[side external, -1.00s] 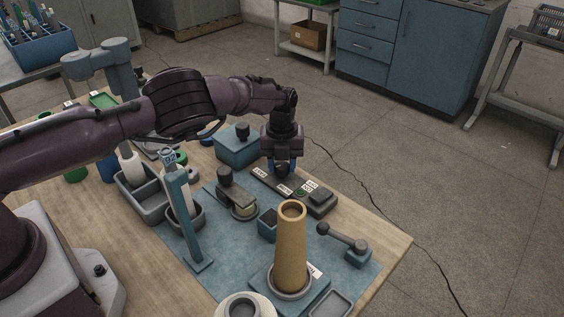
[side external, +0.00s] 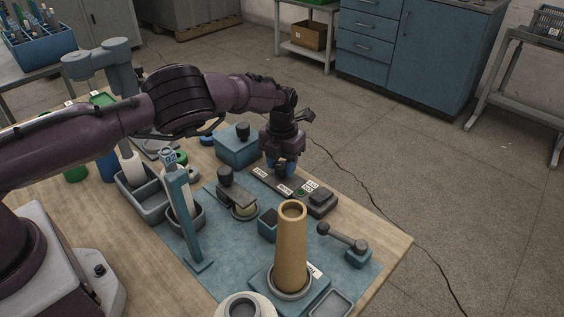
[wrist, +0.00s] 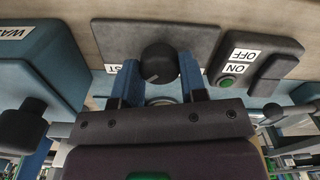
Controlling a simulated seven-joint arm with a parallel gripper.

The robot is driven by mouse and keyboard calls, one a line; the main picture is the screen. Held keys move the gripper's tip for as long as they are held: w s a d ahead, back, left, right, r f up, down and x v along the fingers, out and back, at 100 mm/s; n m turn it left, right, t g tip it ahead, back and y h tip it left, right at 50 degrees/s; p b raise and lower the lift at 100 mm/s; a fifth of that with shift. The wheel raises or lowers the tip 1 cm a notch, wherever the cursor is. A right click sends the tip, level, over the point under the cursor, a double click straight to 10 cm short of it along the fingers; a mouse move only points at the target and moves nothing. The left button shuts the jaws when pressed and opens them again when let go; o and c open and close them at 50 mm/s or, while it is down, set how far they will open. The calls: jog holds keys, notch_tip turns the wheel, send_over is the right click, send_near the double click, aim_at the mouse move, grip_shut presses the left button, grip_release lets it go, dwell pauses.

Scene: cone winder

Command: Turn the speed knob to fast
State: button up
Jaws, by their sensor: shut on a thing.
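The speed knob (wrist: 159,62) is a round black knob with a pale pointer line, on a dark panel (wrist: 111,38). In the wrist view the line points to the lower left. Part of a white label ending in "ST" (wrist: 113,69) shows beside the knob; the rest is hidden. My gripper (wrist: 160,72) has its blue fingers on both sides of the knob, shut on it. In the side external view my gripper (side external: 283,178) points down at the panel, and the fingers hide most of the knob.
A switch box with ON and OFF labels (wrist: 270,52) and a green button stands right beside the panel. A blue box with a black knob (side external: 238,150) is on the other side. A tan cone (side external: 291,245) stands upright nearer the camera.

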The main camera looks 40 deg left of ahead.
aim_at(282, 165)
jog(key=shift+w, duration=0.1)
jog(key=o, duration=0.9)
jog(key=shift+o, duration=0.2)
jog(key=shift+r, duration=0.1)
notch_tip(282, 165, up, 13)
